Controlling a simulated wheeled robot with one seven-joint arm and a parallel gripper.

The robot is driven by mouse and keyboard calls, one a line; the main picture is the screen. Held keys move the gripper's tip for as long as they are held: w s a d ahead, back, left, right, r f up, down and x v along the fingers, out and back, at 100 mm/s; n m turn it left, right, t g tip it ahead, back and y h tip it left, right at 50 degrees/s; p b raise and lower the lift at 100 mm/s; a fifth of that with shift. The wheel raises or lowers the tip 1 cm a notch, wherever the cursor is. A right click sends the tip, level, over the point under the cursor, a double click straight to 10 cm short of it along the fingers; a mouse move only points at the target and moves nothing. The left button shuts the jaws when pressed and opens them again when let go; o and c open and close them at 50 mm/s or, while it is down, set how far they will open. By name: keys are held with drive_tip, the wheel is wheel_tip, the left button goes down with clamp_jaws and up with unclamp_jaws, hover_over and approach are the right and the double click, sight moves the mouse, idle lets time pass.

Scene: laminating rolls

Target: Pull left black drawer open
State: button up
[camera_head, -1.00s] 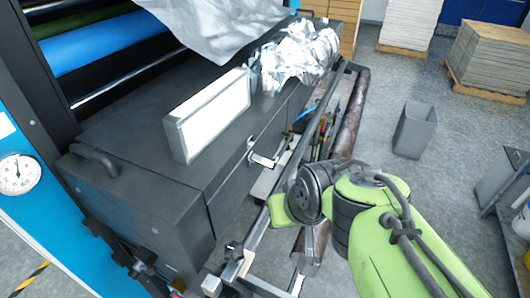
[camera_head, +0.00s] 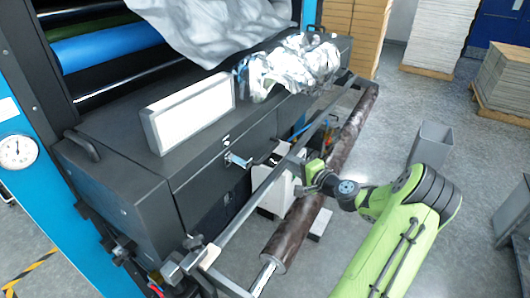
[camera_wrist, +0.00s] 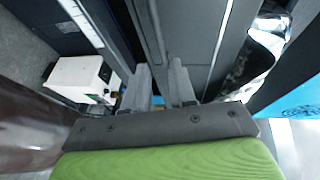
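The left black drawer (camera_head: 213,185) is in the front of the black cabinet, below the white panel in the head view. It looks shut. A small metal latch-like handle (camera_head: 238,160) sits on its upper front, towards the right. My gripper (camera_head: 272,160) reaches over the metal rail towards the cabinet front, to the right of that handle. In the wrist view my gripper (camera_wrist: 162,86) shows two grey fingers apart with nothing seen between them. Dark cabinet faces (camera_wrist: 190,30) lie beyond the fingertips. Whether the fingers touch anything cannot be told.
A metal rail (camera_head: 262,196) and a brown roller (camera_head: 295,232) run along the cabinet front. A white box (camera_wrist: 78,75) stands below, beside the cabinet. A grey bin (camera_head: 430,145) stands right.

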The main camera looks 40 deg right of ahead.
sight(271, 150)
drive_tip(key=w, duration=0.4)
drive_tip(key=w+f+p, duration=0.1)
drive_tip(key=w, duration=0.3)
drive_tip(key=w+d+f, duration=0.1)
drive_tip(key=w, duration=0.3)
drive_tip(key=shift+f, duration=0.15)
clamp_jaws()
